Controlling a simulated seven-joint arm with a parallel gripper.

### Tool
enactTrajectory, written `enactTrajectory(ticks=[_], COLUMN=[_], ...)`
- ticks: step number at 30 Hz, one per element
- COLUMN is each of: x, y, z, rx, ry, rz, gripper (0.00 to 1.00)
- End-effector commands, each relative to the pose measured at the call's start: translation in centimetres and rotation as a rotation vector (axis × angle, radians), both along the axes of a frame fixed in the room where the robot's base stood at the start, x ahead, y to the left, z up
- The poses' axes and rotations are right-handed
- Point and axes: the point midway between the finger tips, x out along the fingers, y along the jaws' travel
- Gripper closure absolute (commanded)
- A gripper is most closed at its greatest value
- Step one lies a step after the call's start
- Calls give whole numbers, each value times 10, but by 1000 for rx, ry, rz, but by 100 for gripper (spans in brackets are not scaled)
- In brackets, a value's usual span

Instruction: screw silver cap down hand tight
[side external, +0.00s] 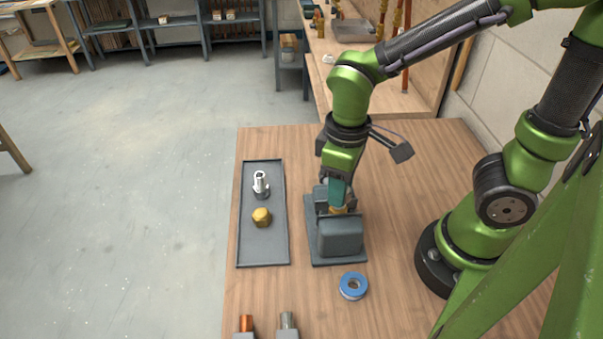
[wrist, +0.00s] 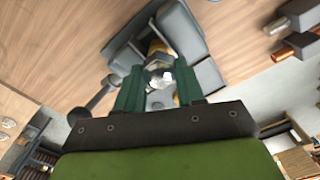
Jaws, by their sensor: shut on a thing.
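My gripper (wrist: 160,88) points down over the vise, its green fingers shut on the silver cap (wrist: 158,78), a shiny faceted piece between the fingertips in the wrist view. Right by it is a brass fitting (wrist: 157,47) held between the grey jaws of the vise (side external: 340,238). The brass also shows just under the fingers in the side view (side external: 338,210). In the side view the fingers hide the cap. I cannot tell how far the cap sits on the thread.
A grey tray (side external: 262,252) left of the vise holds an upright silver fitting (side external: 261,184) and a brass hex cap (side external: 262,217). A blue-rimmed roll (side external: 353,286) lies in front of the vise.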

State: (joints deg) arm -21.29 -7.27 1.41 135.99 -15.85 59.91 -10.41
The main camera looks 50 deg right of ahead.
Motion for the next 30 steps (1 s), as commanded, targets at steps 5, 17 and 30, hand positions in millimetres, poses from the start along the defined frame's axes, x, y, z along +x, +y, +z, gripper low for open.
enactTrajectory(ticks=[5,17,30], x=[0,0,0], y=[0,0,0], z=[-1,-3,-4], rx=[-1,-1,-1], ry=[2,2,2], rz=[-74,-525,-1018], gripper=[94,94,94])
